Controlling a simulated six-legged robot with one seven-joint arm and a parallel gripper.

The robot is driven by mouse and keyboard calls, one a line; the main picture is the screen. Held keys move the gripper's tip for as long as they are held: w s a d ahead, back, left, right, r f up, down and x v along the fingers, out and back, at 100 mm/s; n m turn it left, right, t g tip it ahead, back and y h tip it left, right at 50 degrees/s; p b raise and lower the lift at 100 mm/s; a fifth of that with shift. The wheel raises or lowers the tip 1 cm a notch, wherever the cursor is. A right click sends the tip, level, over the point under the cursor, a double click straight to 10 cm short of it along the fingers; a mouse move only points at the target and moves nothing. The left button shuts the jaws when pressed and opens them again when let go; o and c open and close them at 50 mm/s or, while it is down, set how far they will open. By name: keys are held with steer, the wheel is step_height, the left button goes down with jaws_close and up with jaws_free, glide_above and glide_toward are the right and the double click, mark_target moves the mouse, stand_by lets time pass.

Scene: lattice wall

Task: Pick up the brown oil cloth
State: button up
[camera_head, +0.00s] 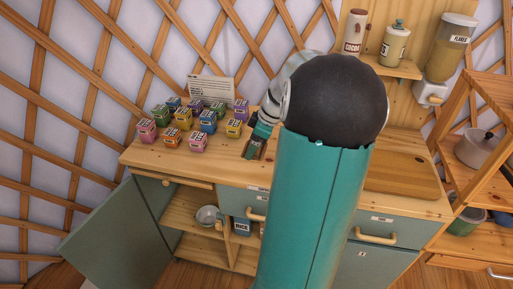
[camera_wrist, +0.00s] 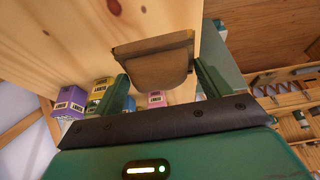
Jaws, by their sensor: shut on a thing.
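The brown oil cloth (camera_wrist: 155,62) shows in the wrist view as a folded brown piece with a rounded edge. It sits between the two green fingers of my gripper (camera_wrist: 162,76), which is shut on it. In the head view my gripper (camera_head: 256,147) is low over the wooden counter, just right of the coloured boxes. My own arm hides much of that spot, and the cloth is hard to make out there. I cannot tell whether the cloth still touches the counter.
Several small coloured boxes (camera_head: 197,145) stand on the counter (camera_head: 140,160) close to my gripper, with a white card (camera_head: 212,88) behind. A cabinet door (camera_head: 108,232) hangs open below. A cutting board (camera_head: 402,180) and a wooden shelf (camera_head: 480,190) are at right.

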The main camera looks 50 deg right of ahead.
steer(key=s+a+r, duration=0.4)
steer(key=a+r, duration=0.2)
steer(key=a, duration=0.4)
steer(key=shift+s+r, duration=0.1)
steer(key=shift+s, duration=0.1)
